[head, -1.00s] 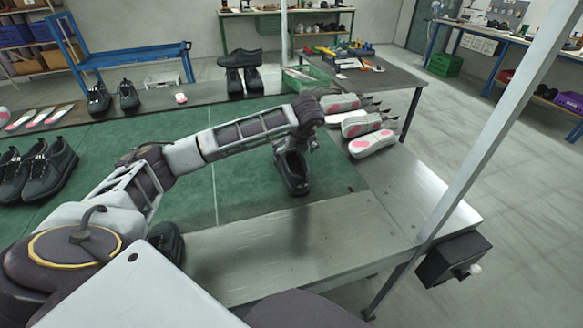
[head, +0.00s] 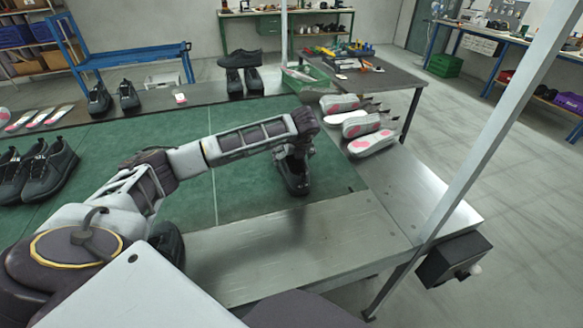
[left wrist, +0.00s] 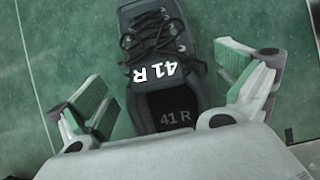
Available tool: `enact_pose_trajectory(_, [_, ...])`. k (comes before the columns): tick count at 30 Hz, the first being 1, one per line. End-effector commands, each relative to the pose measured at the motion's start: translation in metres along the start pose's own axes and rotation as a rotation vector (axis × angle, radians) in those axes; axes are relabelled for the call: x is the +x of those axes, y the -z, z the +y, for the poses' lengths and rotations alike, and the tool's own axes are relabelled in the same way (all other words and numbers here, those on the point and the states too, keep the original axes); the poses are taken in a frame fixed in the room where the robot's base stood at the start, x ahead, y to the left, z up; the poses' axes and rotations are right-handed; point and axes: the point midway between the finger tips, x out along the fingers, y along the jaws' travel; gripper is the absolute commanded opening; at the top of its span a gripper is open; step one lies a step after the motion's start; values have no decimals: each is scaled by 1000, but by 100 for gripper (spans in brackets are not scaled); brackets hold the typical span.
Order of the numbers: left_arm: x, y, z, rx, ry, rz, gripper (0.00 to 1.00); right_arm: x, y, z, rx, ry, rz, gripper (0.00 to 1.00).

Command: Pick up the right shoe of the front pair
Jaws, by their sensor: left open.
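A dark grey shoe (head: 294,182) stands on the green mat near its right end, its upper part partly hidden by my left arm. In the left wrist view the shoe (left wrist: 162,55) has black laces and reads "41 R" on the tongue and again on the insole. My left gripper (left wrist: 168,92) is open, with one finger on each side of the shoe and visible gaps to it. In the head view my left gripper (head: 294,152) is right above the shoe, its fingers hard to make out. My right gripper is not in view.
Another dark shoe (head: 168,243) shows partly behind my left arm. Several dark shoes (head: 38,172) stand at the left. White and pink soles (head: 371,143) lie at the right. A grey upright post (head: 490,130) rises at the front right. The metal table edge (head: 300,243) is bare.

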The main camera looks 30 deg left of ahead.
Motion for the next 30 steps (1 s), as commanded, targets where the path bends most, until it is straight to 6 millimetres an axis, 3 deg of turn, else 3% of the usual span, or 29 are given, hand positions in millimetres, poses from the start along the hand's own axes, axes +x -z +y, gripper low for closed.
enact_pose_trajectory(9, [27,1,-1,2,0,2,100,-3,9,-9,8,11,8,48])
enact_pose_trajectory(14, [28,1,-1,1,0,1,100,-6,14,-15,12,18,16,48])
enact_pose_trajectory(23, [28,0,-1,1,0,1,100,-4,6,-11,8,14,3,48])
enact_pose_trajectory(30, [28,0,-1,1,0,1,72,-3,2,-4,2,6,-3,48])
